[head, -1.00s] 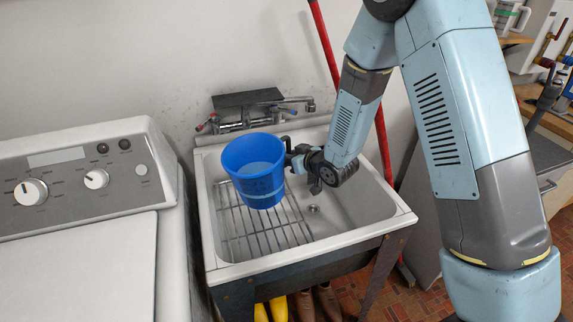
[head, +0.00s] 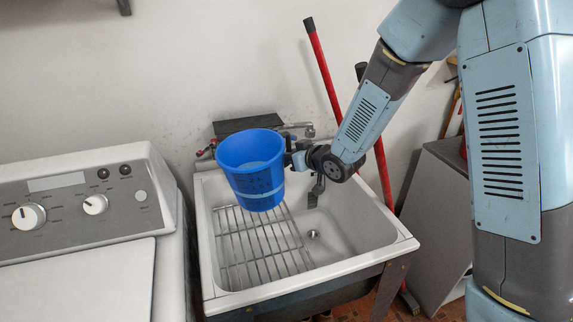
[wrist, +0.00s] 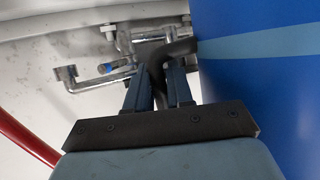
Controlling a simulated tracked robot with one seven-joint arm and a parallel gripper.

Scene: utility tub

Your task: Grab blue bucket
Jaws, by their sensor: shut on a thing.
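The blue bucket (head: 250,172) hangs above the utility tub (head: 375,233) in the head view, clear of the wire rack. It is upright with a slight tilt, and a lighter blue band runs around it. My gripper (head: 293,158) is at the bucket's right side, shut on it near the rim. In the wrist view, the two fingers of my gripper (wrist: 160,80) close around a dark bar-like part beside the blue bucket wall (wrist: 270,85). The exact grip point is partly hidden in the head view.
A wire rack (head: 262,246) lies in the tub's left part, with a drain to its right. The faucet (wrist: 105,68) is on the wall behind. A washer (head: 75,205) stands close on the left. Red poles (head: 322,65) lean at the right, near my arm.

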